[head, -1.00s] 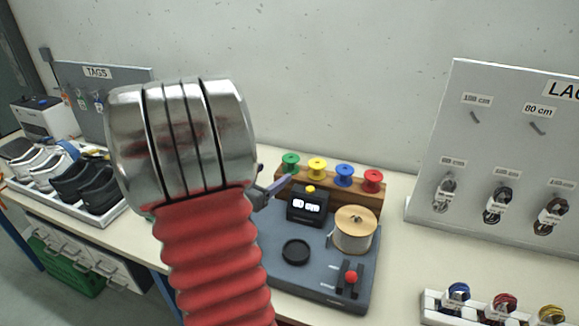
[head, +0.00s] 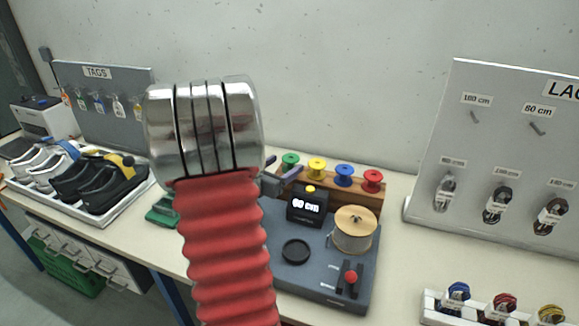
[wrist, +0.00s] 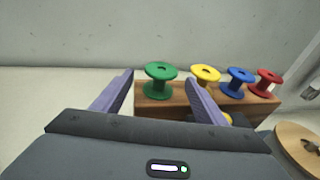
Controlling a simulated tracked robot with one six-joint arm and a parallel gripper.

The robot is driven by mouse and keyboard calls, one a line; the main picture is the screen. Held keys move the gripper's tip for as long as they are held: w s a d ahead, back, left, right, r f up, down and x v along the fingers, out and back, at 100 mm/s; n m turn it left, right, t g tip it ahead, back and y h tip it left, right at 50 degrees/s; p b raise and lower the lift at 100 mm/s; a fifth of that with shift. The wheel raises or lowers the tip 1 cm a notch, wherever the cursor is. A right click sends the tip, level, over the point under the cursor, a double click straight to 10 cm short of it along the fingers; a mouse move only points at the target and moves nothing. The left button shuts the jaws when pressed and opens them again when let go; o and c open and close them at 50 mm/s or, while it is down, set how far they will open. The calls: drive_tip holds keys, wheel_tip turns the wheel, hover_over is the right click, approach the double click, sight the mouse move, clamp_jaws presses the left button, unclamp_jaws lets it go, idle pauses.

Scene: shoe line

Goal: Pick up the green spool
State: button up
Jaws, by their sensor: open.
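The green spool (head: 290,160) stands at the left end of a wooden rack (head: 325,190), in line with a yellow, a blue and a red spool. In the wrist view the green spool (wrist: 160,80) shows beyond and between my two purple fingers, nearer the left one's tip in height. My gripper (wrist: 160,82) is open with nothing between its fingers. In the head view my gripper (head: 281,167) is partly hidden behind my arm, close to the green spool. I cannot tell the exact gap between fingers and spool.
The yellow spool (wrist: 205,74) is close to the right finger. The blue (wrist: 239,76) and red (wrist: 268,80) spools stand further right. A black display box (head: 306,205) and a tan roll (head: 354,229) stand in front of the rack. A wall is behind.

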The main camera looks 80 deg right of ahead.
drive_tip(key=shift+x, duration=1.25)
drive_tip(key=shift+c, duration=0.3)
drive_tip(key=c, duration=1.1)
